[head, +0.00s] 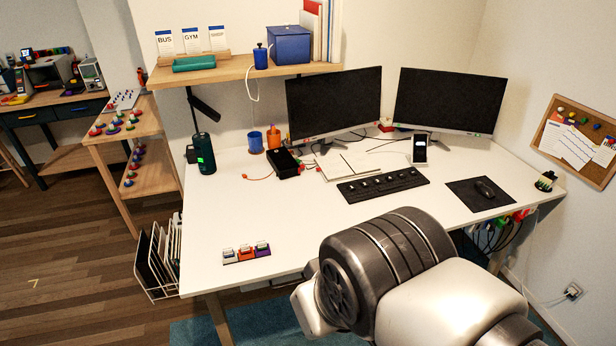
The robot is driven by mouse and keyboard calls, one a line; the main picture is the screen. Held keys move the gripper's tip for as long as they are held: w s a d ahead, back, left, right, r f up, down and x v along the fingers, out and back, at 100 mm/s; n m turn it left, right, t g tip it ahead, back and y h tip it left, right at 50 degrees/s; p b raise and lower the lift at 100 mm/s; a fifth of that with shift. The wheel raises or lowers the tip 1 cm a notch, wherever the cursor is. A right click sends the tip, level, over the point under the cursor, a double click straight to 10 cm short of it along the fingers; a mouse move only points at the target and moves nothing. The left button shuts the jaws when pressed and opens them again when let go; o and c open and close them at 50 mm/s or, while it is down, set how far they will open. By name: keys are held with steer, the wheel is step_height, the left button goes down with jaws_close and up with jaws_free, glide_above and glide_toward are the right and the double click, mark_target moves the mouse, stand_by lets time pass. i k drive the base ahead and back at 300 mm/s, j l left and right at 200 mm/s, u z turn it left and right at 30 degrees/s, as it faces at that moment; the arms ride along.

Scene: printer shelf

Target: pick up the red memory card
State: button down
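I cannot make out a red memory card for sure in the head view. A low row of small blue, orange-red and purple pieces (246,252) lies near the front left edge of the white desk (215,215). Their tops are pale, and they are too small to tell what they are. Small red bits also show beside a black box (283,164) further back. My arm crosses the front right of the desk and hides part of its front edge. My gripper is not in view.
Two monitors (333,101), a keyboard (383,185), a mouse on a black mat (462,196) and a propped phone (419,149) stand on the desk. A dark green bottle (204,154) stands at its left. The front left desk surface is mostly clear.

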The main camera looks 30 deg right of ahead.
mark_target(245, 249)
steer(key=z, duration=5.2)
steer(key=u, duration=5.2)
steer(key=i+j+z, duration=0.2)
steer(key=j+z, duration=0.2)
steer(key=j, duration=0.2)
steer(key=i+j+z, duration=0.15)
steer(key=j, duration=0.2)
